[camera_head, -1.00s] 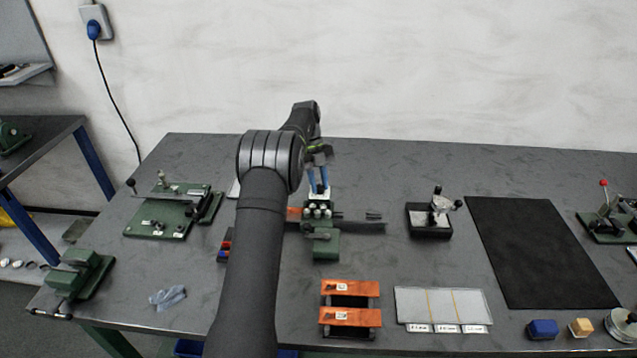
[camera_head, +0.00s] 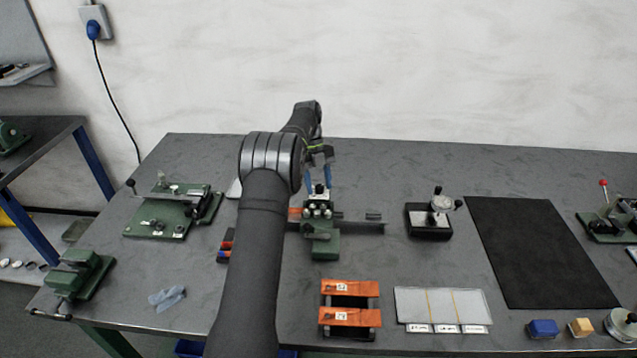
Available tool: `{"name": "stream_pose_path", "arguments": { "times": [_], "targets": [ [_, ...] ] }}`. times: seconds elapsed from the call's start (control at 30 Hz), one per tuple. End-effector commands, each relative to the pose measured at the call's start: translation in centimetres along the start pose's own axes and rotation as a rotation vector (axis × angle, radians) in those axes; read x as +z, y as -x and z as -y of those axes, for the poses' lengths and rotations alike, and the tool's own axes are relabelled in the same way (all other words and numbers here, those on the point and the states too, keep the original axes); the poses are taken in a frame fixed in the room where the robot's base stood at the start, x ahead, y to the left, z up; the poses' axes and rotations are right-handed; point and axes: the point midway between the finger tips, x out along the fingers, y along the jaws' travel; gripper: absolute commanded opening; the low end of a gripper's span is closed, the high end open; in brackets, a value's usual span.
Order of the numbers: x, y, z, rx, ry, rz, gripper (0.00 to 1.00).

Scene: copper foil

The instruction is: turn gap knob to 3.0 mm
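A small green roller machine (camera_head: 325,246) stands near the middle of the bench, with several pale round parts at its upper end. A small black knob (camera_head: 319,188) sits at the top of it. My gripper (camera_head: 318,190) points down over the knob. Its two blue fingers stand apart, one on each side of the knob, with a gap visible. The scale and marks of the knob are too small to read.
A dark flat bar (camera_head: 365,227) runs right from the machine. Orange copper strips on a rack (camera_head: 350,288) and a pale divided tray (camera_head: 408,302) lie in front. A dial gauge on a black base (camera_head: 429,222) stands right, beside a black mat (camera_head: 540,250).

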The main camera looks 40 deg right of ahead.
Motion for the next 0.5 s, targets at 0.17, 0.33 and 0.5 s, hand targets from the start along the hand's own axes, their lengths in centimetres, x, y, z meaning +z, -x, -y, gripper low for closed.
{"name": "stream_pose_path", "arguments": {
  "times": [0.17, 0.33, 0.5],
  "targets": [
    [0.0, 0.3, 0.0, -0.001, 0.0, 0.0, 0.46],
    [0.0, 2.3, 0.1, -0.002, -0.001, 0.003, 0.46],
    [0.1, 4.7, 0.1, -0.001, -0.001, 0.002, 0.46]
  ]
}}
